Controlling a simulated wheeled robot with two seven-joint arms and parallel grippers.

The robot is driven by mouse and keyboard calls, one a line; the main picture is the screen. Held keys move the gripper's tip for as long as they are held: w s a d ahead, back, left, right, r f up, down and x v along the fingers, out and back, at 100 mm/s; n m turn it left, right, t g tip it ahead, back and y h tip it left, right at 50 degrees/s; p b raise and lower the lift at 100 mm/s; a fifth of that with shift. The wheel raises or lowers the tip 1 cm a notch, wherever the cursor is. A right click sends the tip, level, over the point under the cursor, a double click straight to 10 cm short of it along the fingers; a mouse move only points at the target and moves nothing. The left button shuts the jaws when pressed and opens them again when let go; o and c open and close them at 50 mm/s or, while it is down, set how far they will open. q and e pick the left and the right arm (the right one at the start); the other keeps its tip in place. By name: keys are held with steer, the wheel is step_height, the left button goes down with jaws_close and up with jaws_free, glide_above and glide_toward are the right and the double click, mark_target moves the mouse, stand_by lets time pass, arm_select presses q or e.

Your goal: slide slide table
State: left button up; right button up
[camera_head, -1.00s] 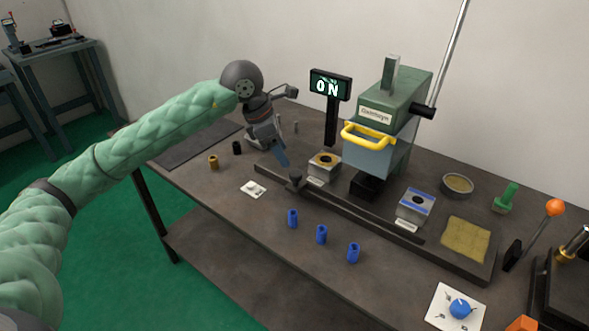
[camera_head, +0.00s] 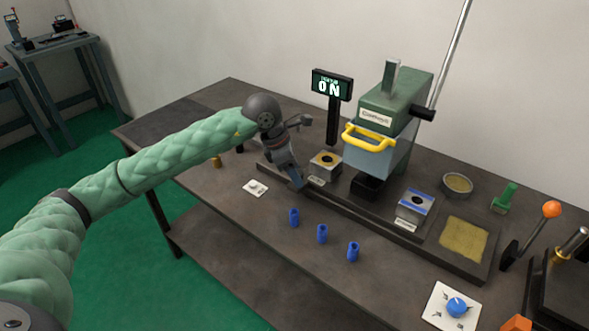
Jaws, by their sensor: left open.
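The slide table is a long dark plate and rail (camera_head: 385,232) running along the bench, under the green press (camera_head: 395,105). A silver block with a brass ring (camera_head: 325,162) stands left of the press, and a blue-topped block (camera_head: 415,204) stands to its right. My left gripper (camera_head: 297,184) is open and points down at the left part of the rail, in front of the brass-ringed block. The dark knob on the rail is hidden behind the gripper. I cannot tell whether the fingers touch it. My right gripper is not in view.
Several blue cylinders (camera_head: 322,234) stand on the bench in front of the rail. A white card (camera_head: 256,188) lies to their left. A lit ON display (camera_head: 332,86) stands behind. A blue dial (camera_head: 457,307) and an orange-knobbed lever (camera_head: 551,209) are at the right.

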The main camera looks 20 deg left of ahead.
arm_select(q)
jaws_close()
steer(key=shift+s+d+f+b, duration=0.1)
steer(key=shift+d+b, duration=0.2)
steer(key=shift+d, duration=0.1)
steer(key=d, duration=0.1)
steer(key=s+d+b, duration=0.1)
steer(key=d, duration=0.1)
steer(key=shift+s+d, duration=0.15)
steer(key=shift+d, duration=0.1)
jaws_free()
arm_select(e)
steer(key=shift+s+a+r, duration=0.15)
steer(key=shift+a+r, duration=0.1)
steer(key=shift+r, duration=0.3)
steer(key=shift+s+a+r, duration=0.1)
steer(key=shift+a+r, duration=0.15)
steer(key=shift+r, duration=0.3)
